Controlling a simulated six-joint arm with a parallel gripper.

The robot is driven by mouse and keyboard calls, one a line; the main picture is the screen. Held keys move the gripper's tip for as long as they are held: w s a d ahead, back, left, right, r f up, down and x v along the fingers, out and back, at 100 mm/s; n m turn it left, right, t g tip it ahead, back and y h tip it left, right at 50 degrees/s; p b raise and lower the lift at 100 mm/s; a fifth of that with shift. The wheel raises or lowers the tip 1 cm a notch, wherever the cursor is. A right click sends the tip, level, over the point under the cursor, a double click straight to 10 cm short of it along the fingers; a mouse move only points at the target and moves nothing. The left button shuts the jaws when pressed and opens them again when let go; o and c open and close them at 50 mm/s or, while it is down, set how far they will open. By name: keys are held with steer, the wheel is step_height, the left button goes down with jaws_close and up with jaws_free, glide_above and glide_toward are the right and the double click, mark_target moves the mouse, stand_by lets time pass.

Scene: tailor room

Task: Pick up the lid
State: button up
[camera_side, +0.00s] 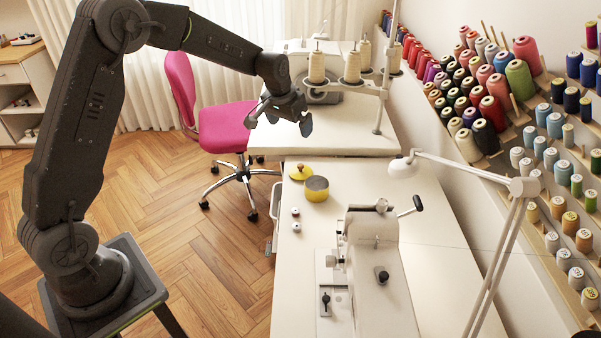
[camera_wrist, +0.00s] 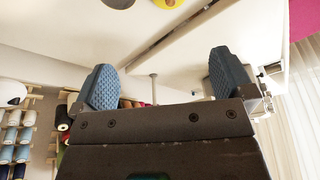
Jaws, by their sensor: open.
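A round yellow lid (camera_side: 300,172) with a small dark knob lies on the white table, just left of and behind a yellow tin (camera_side: 316,190) with a grey top. In the wrist view, the lid (camera_wrist: 169,2) and the tin (camera_wrist: 117,3) are cut off by the top edge. My gripper (camera_side: 280,119) is in the air above and behind the lid, apart from it. Its blue ridged fingers are spread wide with nothing between them; they also show in the wrist view (camera_wrist: 159,82).
Two small spools (camera_side: 296,220) lie in front of the tin. A white sewing machine (camera_side: 372,255) and a lamp (camera_side: 403,166) stand on the table (camera_side: 292,290). Thread cones (camera_side: 352,66) stand behind my gripper. A spool rack (camera_side: 520,130) lines the right wall.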

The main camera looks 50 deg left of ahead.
glide_toward(300, 166)
steer(key=x, duration=0.4)
steer(key=shift+w+a, duration=0.15)
steer(key=shift+a, duration=0.1)
steer(key=shift+x, duration=3.3)
steer(key=shift+d, duration=0.15)
steer(key=shift+c, duration=0.3)
steer(key=c, duration=0.7)
